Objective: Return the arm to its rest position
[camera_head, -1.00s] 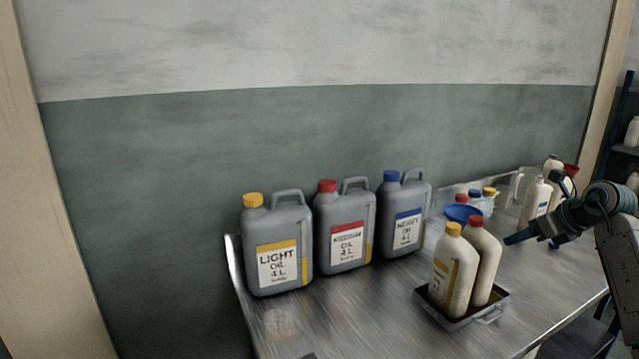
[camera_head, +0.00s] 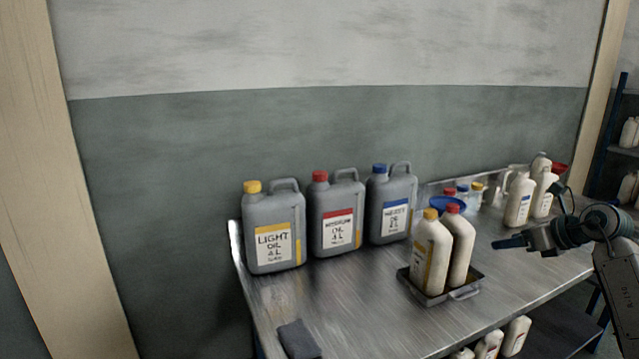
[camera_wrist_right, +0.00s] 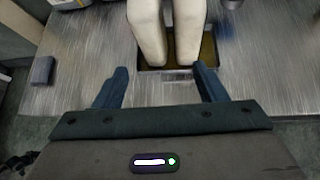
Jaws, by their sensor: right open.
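My right gripper (camera_head: 512,242) is at the right of the head view, above the metal table and to the right of the small tray. In the right wrist view my right gripper (camera_wrist_right: 166,84) is open, with nothing between its two blue fingers. Beyond the fingers, two cream bottles stand in the tray (camera_wrist_right: 207,58), apart from the gripper. In the head view these are a yellow-capped bottle (camera_head: 429,255) and a red-capped bottle (camera_head: 459,248), upright side by side in the dark tray (camera_head: 466,292). My left gripper is not in view.
Grey jugs of light oil (camera_head: 273,228), medium oil (camera_head: 337,214) and a blue-capped oil (camera_head: 391,205) stand along the table's back. A blue funnel (camera_head: 449,203) and white bottles (camera_head: 519,200) stand farther right. A dark cloth-like block (camera_head: 298,340) lies at the front left corner.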

